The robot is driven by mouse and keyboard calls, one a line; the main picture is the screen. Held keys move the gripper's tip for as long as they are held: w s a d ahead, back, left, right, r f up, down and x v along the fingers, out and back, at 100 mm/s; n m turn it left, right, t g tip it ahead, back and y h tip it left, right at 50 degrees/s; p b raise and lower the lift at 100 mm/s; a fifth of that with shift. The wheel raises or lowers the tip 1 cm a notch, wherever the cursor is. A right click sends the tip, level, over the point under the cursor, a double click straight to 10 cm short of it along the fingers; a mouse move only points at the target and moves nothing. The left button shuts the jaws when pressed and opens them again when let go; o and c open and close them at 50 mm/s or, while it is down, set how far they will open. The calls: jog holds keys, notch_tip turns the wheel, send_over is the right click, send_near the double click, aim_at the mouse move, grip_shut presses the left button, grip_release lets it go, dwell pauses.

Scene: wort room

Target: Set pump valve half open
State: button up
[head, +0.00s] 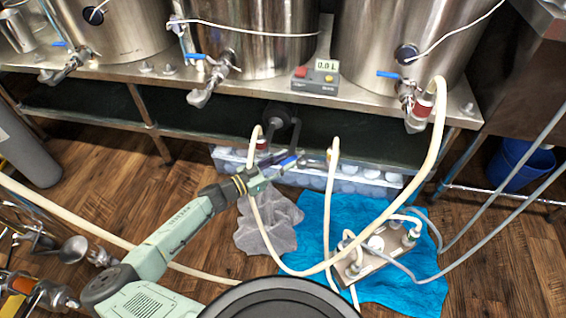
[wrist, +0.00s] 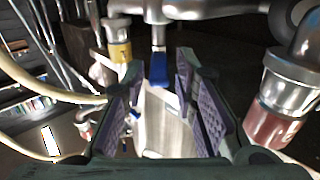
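The pump (head: 278,116) is mounted under the kettle stand, with hose fittings beside it. Its valve has a blue lever handle (head: 289,161), which also shows in the wrist view (wrist: 158,68) hanging from a metal stem below a steel valve body. My gripper (head: 282,172) is at the handle. In the wrist view its two purple-padded fingers are spread, one on each side of the blue handle, with visible gaps. The handle lies near the fingertips. I cannot tell the valve's exact setting; parts of it are hidden behind my gripper in the head view.
A red-brown hose coupling (wrist: 273,125) is close to the right finger, and a yellow-banded fitting (wrist: 119,50) is to the left. A cream hose (head: 331,195) hangs right of my gripper. A clear bin (head: 365,181) stands behind. A blue towel (head: 315,225) lies on the floor.

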jog(key=shift+o, duration=0.5)
jog(key=v, duration=1.2)
